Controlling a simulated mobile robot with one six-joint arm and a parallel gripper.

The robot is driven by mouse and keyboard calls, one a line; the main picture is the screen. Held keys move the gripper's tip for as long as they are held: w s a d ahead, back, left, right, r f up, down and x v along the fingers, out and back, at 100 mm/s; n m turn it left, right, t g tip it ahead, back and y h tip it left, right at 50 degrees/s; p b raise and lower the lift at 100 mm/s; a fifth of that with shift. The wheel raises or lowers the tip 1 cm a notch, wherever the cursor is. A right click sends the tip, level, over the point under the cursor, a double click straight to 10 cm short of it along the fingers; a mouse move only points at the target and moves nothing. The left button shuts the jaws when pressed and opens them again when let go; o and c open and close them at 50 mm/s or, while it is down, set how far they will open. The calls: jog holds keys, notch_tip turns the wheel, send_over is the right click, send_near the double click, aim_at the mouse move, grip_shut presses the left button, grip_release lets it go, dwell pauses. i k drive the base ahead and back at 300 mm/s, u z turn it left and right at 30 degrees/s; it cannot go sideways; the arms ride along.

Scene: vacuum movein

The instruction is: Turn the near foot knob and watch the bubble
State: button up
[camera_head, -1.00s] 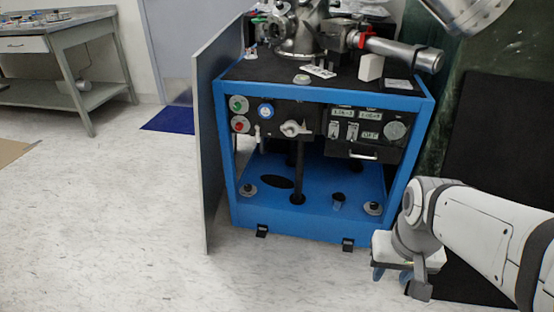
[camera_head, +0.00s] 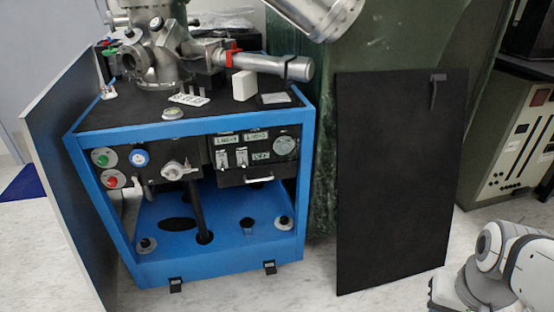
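The blue-framed vacuum cart (camera_head: 190,275) stands at the left with its front open. Two round foot knobs show on its blue base: a left foot knob (camera_head: 147,245) and a right foot knob (camera_head: 284,223). I cannot tell which is the near one. A small round disc, perhaps the bubble level (camera_head: 173,113), lies on the black top near its front edge; the bubble is too small to make out. My arm's white and grey links are at the bottom right, well right of the cart. My gripper is cut off by the lower frame edge.
A grey side panel (camera_head: 65,170) stands along the cart's left. A black panel (camera_head: 395,180) leans right of the cart, before a green drape. A metal chamber (camera_head: 158,50) sits on top. Bare floor lies in front.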

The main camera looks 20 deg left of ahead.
aim_at(144, 242)
jog(key=z, duration=0.65)
jog(key=k, duration=1.15)
jog(key=u, duration=1.9)
jog(key=i, duration=1.5)
jog(key=u, duration=0.05)
